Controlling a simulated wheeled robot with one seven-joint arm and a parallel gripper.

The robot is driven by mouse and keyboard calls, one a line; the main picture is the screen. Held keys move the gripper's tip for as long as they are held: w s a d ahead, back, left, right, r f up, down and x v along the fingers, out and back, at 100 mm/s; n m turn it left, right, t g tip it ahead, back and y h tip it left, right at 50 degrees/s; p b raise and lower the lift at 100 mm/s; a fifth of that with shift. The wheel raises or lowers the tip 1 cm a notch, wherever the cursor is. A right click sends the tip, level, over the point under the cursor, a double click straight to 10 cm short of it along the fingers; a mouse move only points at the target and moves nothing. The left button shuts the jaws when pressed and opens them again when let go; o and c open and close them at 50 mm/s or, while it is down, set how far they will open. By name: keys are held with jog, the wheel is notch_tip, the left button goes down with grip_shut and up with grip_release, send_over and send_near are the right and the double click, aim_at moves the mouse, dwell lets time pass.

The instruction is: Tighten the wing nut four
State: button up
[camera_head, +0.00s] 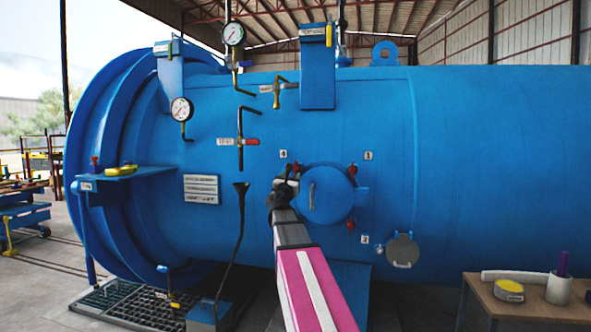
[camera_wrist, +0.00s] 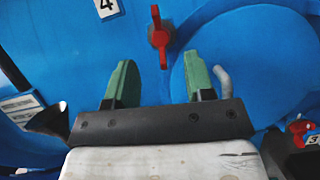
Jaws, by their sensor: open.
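Wing nut four is the red wing nut (camera_wrist: 159,37) just below the label "4" (camera_wrist: 108,7) in the wrist view. It stands at the upper left edge of a round blue hatch cover (camera_wrist: 250,60). My gripper (camera_wrist: 155,75) is open, its two green fingers spread apart. The nut is ahead of the gap between the fingertips, not between them. In the head view my gripper (camera_head: 287,182) is at the left edge of the hatch cover (camera_head: 328,195), below the "4" label (camera_head: 283,154).
A grey handle (camera_wrist: 222,80) projects from the cover close to the right finger. Other red wing nuts sit at the cover's right (camera_head: 352,169) and lower right (camera_head: 350,224). Another red nut (camera_wrist: 300,127) shows by label "3". A side table (camera_head: 530,300) stands at lower right.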

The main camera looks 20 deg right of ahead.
aim_at(296, 168)
jog(key=x, duration=0.8)
jog(key=shift+d, duration=0.1)
grip_shut()
